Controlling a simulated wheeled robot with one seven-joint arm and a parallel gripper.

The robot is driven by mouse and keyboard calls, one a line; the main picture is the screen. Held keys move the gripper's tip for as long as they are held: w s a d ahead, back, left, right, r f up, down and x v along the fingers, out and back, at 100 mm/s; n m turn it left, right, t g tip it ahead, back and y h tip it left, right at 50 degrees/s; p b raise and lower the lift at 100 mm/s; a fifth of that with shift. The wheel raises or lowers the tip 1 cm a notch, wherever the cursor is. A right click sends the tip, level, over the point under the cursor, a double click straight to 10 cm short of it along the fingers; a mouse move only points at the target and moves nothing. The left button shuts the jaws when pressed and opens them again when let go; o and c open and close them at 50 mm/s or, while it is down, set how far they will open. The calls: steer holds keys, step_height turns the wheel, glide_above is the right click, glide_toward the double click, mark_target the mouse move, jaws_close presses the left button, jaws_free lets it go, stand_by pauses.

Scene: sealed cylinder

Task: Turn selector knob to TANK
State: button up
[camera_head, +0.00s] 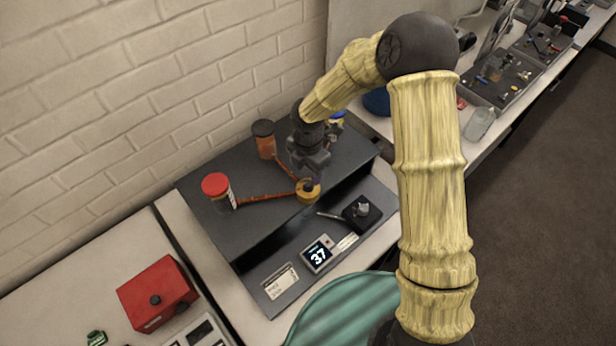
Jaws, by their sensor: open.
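A yellow round piece with a dark centre (308,195), which looks like the selector knob, sits on the dark grey bench unit (262,232) where two orange-brown pipes meet. My gripper (311,178) points down at it, with the fingertips at or just above its top. The jaws are open; whether they straddle or touch the knob cannot be told. The gripper hides part of the knob, and no TANK label can be read. A red-capped container (217,190) is at the left pipe's end. An orange dark-capped cylinder (265,140) is at the other pipe's end.
A small display (318,254) reads 37 on the unit's lower front. A black block with a grey knob and lever (361,211) stands right of the selector. A red box (157,294) is at lower left. A brick wall (140,90) rises behind.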

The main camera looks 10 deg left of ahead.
mark_target(308, 183)
steer(key=shift+f+p, duration=0.45)
steer(key=shift+f, duration=1.9)
steer(key=shift+c, duration=0.4)
steer(key=c, duration=0.9)
